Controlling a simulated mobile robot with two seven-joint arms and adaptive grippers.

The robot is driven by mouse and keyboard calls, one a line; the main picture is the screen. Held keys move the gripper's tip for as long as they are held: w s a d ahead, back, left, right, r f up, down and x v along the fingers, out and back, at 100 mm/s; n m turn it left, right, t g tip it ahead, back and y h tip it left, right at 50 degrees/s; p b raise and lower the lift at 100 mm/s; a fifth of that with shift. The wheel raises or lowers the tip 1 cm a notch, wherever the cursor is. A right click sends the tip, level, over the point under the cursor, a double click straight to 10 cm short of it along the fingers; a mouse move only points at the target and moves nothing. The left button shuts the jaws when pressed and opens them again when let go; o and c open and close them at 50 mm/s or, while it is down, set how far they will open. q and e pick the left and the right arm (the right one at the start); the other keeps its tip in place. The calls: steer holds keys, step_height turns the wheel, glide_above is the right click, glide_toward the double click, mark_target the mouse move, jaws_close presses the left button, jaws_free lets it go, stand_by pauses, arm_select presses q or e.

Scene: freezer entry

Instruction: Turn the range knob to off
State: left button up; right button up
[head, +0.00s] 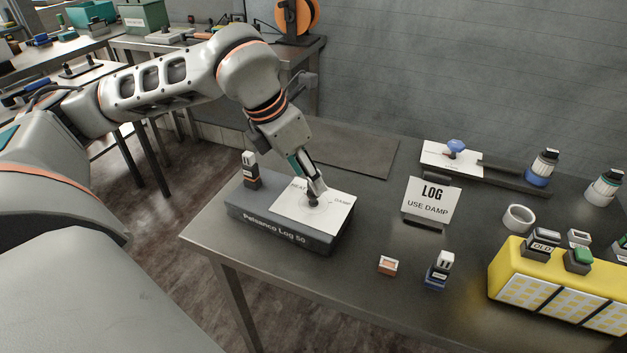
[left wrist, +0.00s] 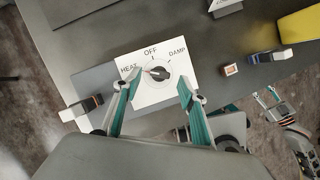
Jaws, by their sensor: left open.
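The range knob (left wrist: 158,74) is a dark round knob on a white plate (left wrist: 172,95) marked HEAT, OFF and DAMP. Its pinkish pointer mark faces left, toward HEAT. The plate lies on the grey Palsanco Log 50 box (head: 282,232), at the front left of the bench. My left gripper (left wrist: 158,80) is open, with one finger on each side of the knob; contact is unclear. In the head view my left gripper (head: 316,187) points down over the knob and partly hides it. My right gripper (left wrist: 269,98) appears small at the left wrist view's lower right.
A dark upright block (head: 250,170) stands on the box's back left corner. A LOG USE DAMP sign (head: 431,203) stands right of the box. A small orange block (head: 388,265), a dark blue block (head: 437,272) and a yellow case (head: 540,290) are farther right.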

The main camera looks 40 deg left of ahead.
mark_target(312, 192)
arm_select(q)
steer(key=shift+x, duration=1.3)
steer(key=c, duration=1.1)
